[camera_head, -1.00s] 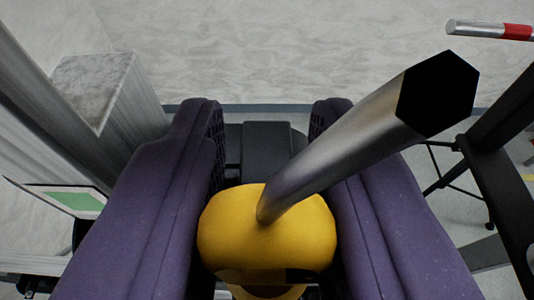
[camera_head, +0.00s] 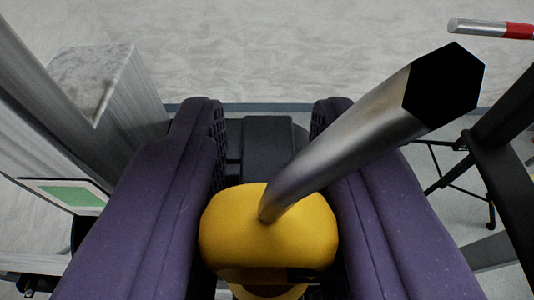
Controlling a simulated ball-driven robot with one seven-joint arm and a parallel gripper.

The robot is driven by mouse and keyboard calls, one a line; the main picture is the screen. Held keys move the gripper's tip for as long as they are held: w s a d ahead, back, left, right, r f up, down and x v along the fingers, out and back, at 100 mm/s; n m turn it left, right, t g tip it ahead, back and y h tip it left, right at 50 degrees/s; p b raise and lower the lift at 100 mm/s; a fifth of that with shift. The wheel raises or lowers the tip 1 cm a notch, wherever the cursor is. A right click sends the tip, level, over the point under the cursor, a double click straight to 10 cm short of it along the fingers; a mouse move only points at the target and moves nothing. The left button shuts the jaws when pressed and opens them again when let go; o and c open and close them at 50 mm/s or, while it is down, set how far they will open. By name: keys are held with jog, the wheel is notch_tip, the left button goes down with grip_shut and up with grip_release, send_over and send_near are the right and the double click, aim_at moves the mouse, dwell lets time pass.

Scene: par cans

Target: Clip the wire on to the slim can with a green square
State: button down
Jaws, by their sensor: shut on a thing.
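My gripper (camera_head: 268,190) has two purple padded fingers and is shut on a yellow, rounded piece (camera_head: 268,235). A thick metal rod with a black hexagonal end (camera_head: 350,142) juts from this piece up and to the right, toward the camera. I cannot tell whether this held thing is part of the wire; no loose wire shows. A green square (camera_head: 72,196) on a pale, light-bordered panel lies at the left, beyond my left finger. Most of the body that bears it is hidden, so I cannot make out the can's shape.
A grey upright block with a mottled top (camera_head: 98,75) stands at the left, near the left finger. A black frame (camera_head: 500,150) stands at the right. A red and silver bar (camera_head: 490,29) is at the top right. Pale floor (camera_head: 280,55) lies open beyond.

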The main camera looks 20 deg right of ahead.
jog(key=shift+f+b, duration=0.9)
jog(key=shift+b, duration=0.2)
dwell(0.7)
jog(key=c, duration=0.8)
grip_release()
jog(key=shift+o, duration=0.2)
jog(key=v, duration=0.7)
jog(key=shift+s+p, duration=0.3)
jog(key=shift+s, duration=0.1)
